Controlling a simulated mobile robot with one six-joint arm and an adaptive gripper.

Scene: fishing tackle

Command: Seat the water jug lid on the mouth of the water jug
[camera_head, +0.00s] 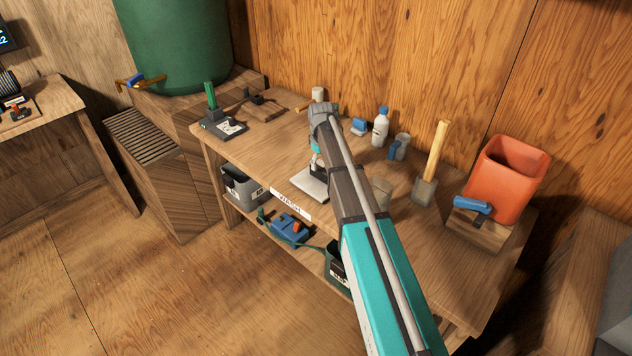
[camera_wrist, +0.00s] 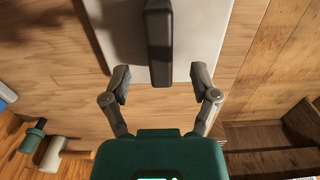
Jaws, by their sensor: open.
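The lid is most likely the pale grey square plate (camera_head: 308,186) with a dark bar handle, lying near the workbench's front edge. In the wrist view the plate (camera_wrist: 205,35) fills the upper middle, with its handle (camera_wrist: 159,45) standing up. My gripper (camera_wrist: 160,78) is open, with one finger on each side of the handle's near end. The fingers look apart from the handle; their height over the plate is hard to tell. In the head view my arm partly hides the gripper (camera_head: 317,162). The water jug appears to be the orange square, open-topped container (camera_head: 500,185) at right.
The jug stands on a wooden block with a blue tap (camera_head: 472,206) in front. A grey block with an upright wooden handle (camera_head: 432,170), a bottle (camera_head: 380,128) and a mug (camera_head: 401,147) stand between. A green barrel (camera_head: 178,45) is at back left.

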